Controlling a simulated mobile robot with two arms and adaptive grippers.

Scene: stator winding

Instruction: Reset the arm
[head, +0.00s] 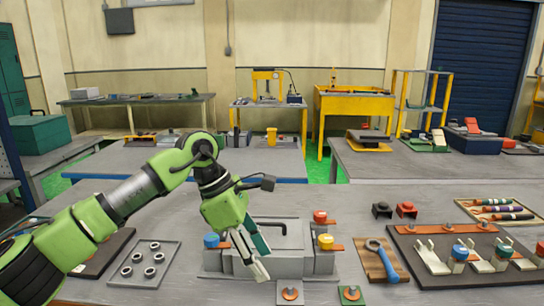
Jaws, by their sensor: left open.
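My left arm (130,195), green with dark joints, reaches in from the left over the workbench. My left gripper (262,262) points down and slightly right, in front of a grey box-like fixture (288,235). Its fingers look apart and nothing shows between them. It hides part of the fixture's left half. I cannot tell whether the fingertips touch the fixture. My right gripper is not in view.
The fixture bears blue (211,240), red (320,215) and yellow (326,240) knobs. A grey tray with rings (138,280) lies left. A blue-handled tool (385,261) on a board and a dark plate with clamps (440,280) lie right. Other benches stand behind.

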